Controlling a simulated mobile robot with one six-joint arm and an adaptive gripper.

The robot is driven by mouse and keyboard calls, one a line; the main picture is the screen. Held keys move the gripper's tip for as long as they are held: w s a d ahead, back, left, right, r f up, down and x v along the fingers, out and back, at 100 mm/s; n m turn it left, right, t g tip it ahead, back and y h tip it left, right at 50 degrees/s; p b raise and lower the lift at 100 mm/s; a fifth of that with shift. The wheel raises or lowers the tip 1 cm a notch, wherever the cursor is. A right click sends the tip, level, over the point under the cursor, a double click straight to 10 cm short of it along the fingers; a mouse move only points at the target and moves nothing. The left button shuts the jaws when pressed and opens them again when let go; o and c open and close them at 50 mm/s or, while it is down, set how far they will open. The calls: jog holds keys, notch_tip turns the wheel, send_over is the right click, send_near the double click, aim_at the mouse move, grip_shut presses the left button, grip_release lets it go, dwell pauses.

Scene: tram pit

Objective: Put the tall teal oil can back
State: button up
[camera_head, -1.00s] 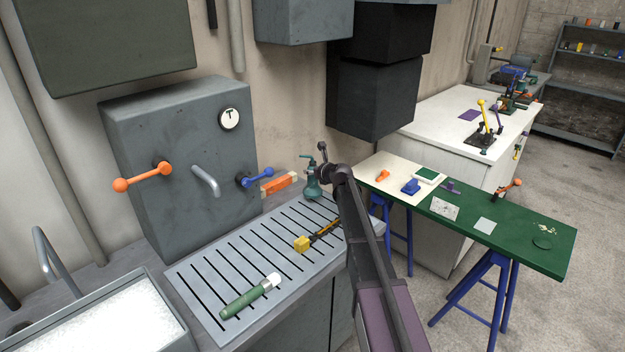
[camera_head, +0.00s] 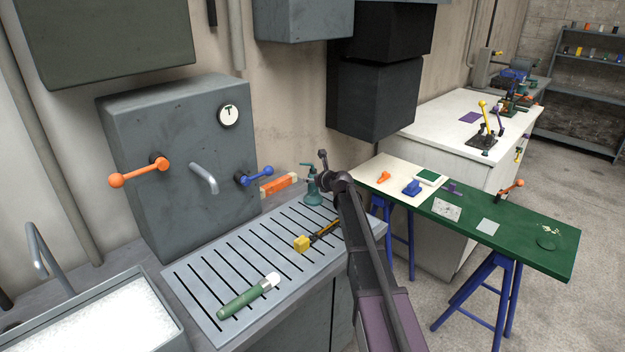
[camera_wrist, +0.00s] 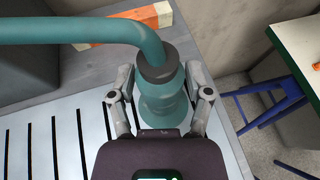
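The tall teal oil can (camera_head: 314,192) is upright at the far right end of the grey slotted drip tray (camera_head: 210,315). In the wrist view the can (camera_wrist: 162,92) shows its dark collar, and its long teal spout reaches left. My gripper (camera_wrist: 161,84) has one finger on each side of the can's body, shut on it. In the head view my arm comes from the lower right and hides part of the tray; the fingers are hard to make out. Whether the can's base touches the tray is hidden.
An orange block (camera_head: 278,185) lies behind the can by the wall. A yellow-headed tool (camera_head: 303,243) and a green cylinder with a white end (camera_head: 243,299) lie on the tray. The grey wall box (camera_head: 165,205) has protruding levers. A green bench (camera_head: 540,250) stands right.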

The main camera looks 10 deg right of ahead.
jog(key=shift+o, duration=0.4)
jog(key=p+v, duration=0.5)
jog(key=v, duration=0.8)
jog(key=shift+s+d, duration=0.15)
jog(key=shift+s, duration=0.25)
dwell(0.3)
